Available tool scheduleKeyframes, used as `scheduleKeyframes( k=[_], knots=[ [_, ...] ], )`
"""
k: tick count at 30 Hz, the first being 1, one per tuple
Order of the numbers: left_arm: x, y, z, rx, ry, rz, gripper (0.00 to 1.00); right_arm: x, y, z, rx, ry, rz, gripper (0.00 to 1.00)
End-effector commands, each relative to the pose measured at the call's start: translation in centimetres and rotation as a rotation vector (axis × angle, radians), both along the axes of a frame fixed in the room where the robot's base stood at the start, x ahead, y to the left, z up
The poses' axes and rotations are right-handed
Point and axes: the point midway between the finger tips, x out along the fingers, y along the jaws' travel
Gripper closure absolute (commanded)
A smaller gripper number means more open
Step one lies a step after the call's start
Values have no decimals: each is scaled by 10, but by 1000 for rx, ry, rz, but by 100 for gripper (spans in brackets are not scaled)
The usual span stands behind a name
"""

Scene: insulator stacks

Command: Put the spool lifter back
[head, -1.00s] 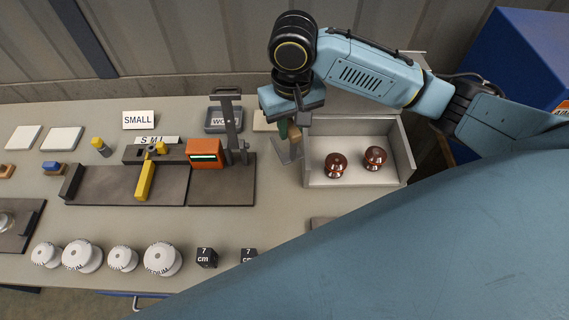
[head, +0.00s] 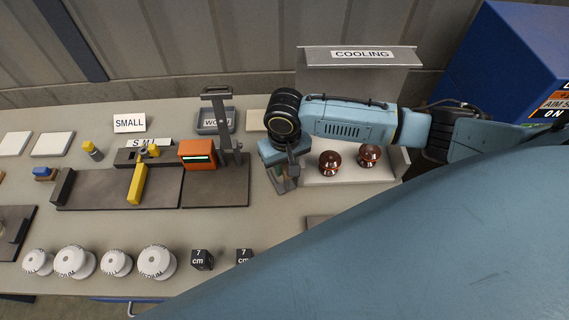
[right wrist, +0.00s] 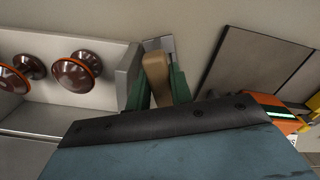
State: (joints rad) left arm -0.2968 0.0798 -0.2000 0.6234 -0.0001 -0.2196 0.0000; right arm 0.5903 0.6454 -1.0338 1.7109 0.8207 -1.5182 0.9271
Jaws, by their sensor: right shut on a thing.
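My right gripper (head: 284,176) is shut on the spool lifter. In the right wrist view the lifter's tan handle (right wrist: 156,78) sits between the two green fingers (right wrist: 158,92), and its grey metal end (right wrist: 159,44) shows beyond them. In the head view the gripper and wrist hide most of the lifter; only a bit of grey metal (head: 288,186) shows below. The gripper is between the cooling tray on the right and the dark gauge plate on the left. I cannot tell whether the lifter touches the table. My left gripper is not in view.
The light tray (head: 345,178) under the COOLING sign (head: 362,54) holds two brown insulators (head: 329,163). The dark plate (head: 222,190) with an orange readout box (head: 197,154) stands left. White spools (head: 156,262) and black cubes (head: 202,260) line the front. Bare table lies below the gripper.

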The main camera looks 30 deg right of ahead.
Motion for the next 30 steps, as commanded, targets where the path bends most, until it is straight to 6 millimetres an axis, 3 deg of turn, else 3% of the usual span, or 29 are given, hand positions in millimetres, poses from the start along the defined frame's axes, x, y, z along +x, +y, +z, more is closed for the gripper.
scheduleKeyframes(
  k=[8,9,13,23,30],
  knots=[
    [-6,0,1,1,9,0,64,0,0,-2,0,1,-1,100],
    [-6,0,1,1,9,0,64,0,0,-2,0,0,-1,74],
    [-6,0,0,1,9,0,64,0,0,-2,0,0,-1,57],
    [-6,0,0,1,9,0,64,0,0,0,0,-1,0,57],
    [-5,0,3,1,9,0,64,1,0,37,2,-5,0,57]
  ],
)
